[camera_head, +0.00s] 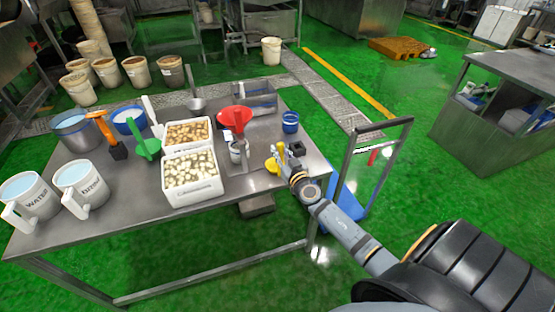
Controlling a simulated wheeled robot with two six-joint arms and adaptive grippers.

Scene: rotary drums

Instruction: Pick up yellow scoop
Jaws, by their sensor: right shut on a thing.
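The yellow scoop (272,164) is at the right end of the steel table (130,205). Its handle stands up beside its bowl. My right gripper (284,162) reaches in from the lower right and is shut on the scoop at its handle. The fingers are small and partly hidden by the wrist. I cannot tell whether the scoop still touches the table. My left gripper is not in view.
A red funnel (234,118), a blue cup (290,122) and a small dark box (297,149) are near the scoop. White crates (192,196), a green scoop (148,149) and labelled jugs (82,184) stand farther left. A trolley (346,172) stands beside the table's right end.

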